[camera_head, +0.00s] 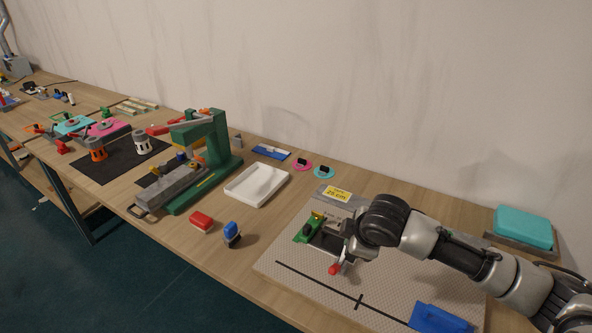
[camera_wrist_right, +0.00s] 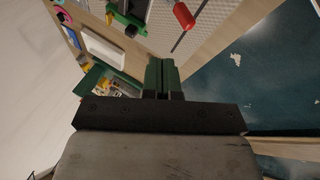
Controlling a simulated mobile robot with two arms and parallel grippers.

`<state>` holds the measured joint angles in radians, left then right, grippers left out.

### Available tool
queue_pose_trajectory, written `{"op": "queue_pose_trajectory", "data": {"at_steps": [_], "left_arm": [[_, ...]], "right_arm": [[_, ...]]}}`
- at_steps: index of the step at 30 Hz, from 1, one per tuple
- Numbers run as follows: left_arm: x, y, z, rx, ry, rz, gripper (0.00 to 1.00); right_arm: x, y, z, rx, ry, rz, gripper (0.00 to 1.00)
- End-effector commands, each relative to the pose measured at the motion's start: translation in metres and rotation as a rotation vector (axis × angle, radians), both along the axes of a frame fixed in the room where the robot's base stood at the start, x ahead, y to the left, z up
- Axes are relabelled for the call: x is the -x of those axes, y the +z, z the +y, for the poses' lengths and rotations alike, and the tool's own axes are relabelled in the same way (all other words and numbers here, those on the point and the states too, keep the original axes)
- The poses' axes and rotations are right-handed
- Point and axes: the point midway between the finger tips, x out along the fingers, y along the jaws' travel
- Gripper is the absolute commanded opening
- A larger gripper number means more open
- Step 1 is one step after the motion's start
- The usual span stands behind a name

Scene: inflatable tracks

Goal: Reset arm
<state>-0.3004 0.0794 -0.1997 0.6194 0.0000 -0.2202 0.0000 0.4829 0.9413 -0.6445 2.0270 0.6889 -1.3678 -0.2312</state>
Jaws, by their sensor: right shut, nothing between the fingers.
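My right arm comes in from the right in the head view. My right gripper (camera_head: 343,252) is over the grey patterned board (camera_head: 285,262), beside a green clamp-like device (camera_head: 307,228). In the wrist view its fingers (camera_wrist_right: 162,62) are together with nothing between them. A red-ended handle (camera_head: 335,269) shows just below the gripper in the head view. A red handle end (camera_wrist_right: 184,15) also shows beyond the fingers in the wrist view. I cannot tell whether the gripper touches anything. My left gripper is in neither view.
A blue block (camera_head: 440,318) lies at the board's front right. A white tray (camera_head: 257,184), a green press (camera_head: 205,160), a red block (camera_head: 201,221) and a blue object (camera_head: 232,234) stand to the left. A teal box (camera_head: 524,226) sits back right. The wall runs behind the bench.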

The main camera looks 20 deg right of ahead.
Motion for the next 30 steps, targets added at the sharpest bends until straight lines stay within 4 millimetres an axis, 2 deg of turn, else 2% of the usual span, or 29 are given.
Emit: {"op": "queue_pose_trajectory", "data": {"at_steps": [4,8,12,15,20,30], "left_arm": [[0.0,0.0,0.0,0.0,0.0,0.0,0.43],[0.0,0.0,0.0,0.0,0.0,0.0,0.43],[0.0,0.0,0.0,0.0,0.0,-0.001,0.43],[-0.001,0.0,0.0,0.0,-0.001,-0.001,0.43],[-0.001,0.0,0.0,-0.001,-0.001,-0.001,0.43],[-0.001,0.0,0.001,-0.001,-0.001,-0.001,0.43]], "right_arm": [[0.004,-0.005,0.007,-0.013,0.004,0.005,0.0],[0.026,-0.027,0.038,-0.07,0.004,0.023,0.0],[0.071,-0.054,0.082,-0.184,-0.053,0.051,0.0],[0.105,-0.067,0.1,-0.263,-0.151,0.072,0.0],[0.152,-0.079,0.106,-0.336,-0.334,0.11,0.0],[0.224,-0.091,0.088,-0.363,-0.661,0.186,0.0]]}}
